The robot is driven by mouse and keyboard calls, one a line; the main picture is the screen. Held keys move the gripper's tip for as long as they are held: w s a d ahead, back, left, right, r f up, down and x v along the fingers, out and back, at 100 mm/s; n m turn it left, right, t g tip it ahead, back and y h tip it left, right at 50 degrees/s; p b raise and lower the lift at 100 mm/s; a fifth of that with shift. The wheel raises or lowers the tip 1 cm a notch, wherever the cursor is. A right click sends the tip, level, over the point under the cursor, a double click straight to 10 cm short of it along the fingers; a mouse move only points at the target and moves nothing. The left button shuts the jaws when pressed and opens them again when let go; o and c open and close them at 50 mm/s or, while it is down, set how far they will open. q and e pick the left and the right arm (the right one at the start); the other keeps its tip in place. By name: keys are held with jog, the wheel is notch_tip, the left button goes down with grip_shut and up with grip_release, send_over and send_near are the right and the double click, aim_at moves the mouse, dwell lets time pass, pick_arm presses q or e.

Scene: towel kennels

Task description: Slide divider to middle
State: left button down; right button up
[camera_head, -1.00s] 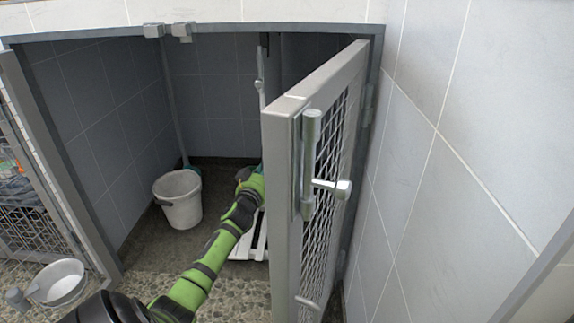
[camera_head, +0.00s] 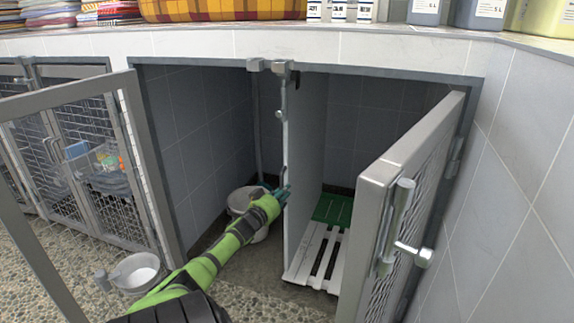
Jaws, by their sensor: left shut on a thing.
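The divider (camera_head: 305,150) is a grey upright panel inside the kennel, seen at a slant. Its front edge lines up roughly under the latch pieces (camera_head: 268,66) at the top of the frame, between the left and right bays. My left gripper (camera_head: 284,193) reaches in from the left and is shut at the divider's front edge, about halfway up; its fingertips are small and partly hidden. My right gripper is not in view.
A white slatted board (camera_head: 318,257) and green mat (camera_head: 333,210) lie right of the divider. Mesh doors stand open left (camera_head: 147,165) and right (camera_head: 372,225).

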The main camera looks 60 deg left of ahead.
pick_arm(q)
jog(key=shift+s+a, duration=0.1)
jog(key=shift+a, duration=0.15)
jog(key=c, duration=1.1)
grip_release()
jog(key=shift+s, duration=0.1)
jog(key=shift+f, duration=0.1)
jog(key=v, duration=1.2)
jog(key=shift+d, duration=0.1)
